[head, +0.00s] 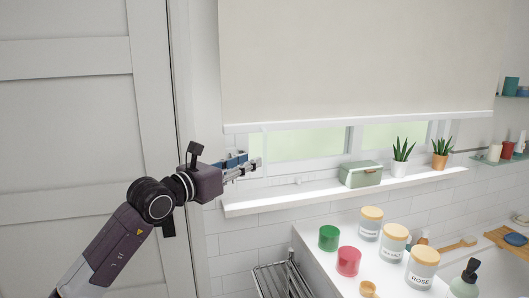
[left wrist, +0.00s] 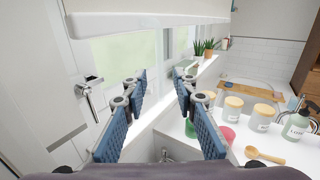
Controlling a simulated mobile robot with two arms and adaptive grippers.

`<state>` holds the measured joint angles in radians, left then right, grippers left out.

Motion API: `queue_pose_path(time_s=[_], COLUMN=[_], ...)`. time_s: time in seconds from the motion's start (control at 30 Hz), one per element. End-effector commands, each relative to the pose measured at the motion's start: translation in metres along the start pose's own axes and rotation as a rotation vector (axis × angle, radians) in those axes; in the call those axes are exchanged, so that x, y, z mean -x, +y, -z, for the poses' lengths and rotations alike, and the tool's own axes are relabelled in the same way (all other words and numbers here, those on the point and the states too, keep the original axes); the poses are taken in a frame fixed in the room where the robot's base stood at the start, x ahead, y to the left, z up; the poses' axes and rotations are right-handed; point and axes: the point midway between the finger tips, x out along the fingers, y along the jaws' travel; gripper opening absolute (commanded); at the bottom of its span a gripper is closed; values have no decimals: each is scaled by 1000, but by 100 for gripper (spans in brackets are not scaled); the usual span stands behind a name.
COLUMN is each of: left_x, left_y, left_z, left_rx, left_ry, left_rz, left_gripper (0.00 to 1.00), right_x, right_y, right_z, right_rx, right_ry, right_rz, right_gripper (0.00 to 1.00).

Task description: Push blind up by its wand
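The cream roller blind (head: 350,60) is partly lowered, its white bottom bar above the sill, with window glass showing below. In the left wrist view the blind (left wrist: 150,12) hangs across the top. A thin pale wand (head: 265,148) seems to hang from the bar's left end. I cannot pick it out for sure in the left wrist view. My left gripper (head: 256,166) is at the window's left side, below the bar, with its fingertips close to the wand. In the left wrist view my left gripper (left wrist: 160,76) has its blue-padded fingers apart and nothing clearly between them. My right gripper is not in view.
The white sill (head: 300,196) holds a green box (head: 360,174) and two potted plants (head: 401,156). Jars (head: 394,243) and green and pink candles (head: 348,262) stand on the counter below. A white door (head: 75,100) is at left. Space under the bar around the gripper is free.

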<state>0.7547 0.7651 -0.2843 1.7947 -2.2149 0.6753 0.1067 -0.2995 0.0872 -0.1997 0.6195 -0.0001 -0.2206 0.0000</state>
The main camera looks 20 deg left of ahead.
Motion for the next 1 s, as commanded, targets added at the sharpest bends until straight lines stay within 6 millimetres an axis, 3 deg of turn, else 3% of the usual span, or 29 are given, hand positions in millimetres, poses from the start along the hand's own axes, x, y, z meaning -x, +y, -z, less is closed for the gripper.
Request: queue_pose_path(time_s=[0.17,0.5,0.93,1.0], left_x=[-18,-66,-76,-76], left_y=[0,1,1,1], left_z=[-8,-6,-4,-4], left_rx=[-17,-15,-17,-16], left_ry=[-4,-3,-4,-4], left_rz=[-6,-6,-6,-6], left_gripper=[26,26,26,18], right_x=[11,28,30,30], right_y=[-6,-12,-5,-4], right_z=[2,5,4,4], right_rx=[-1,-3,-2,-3], right_ry=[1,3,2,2], right_rz=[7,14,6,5], right_gripper=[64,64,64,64])
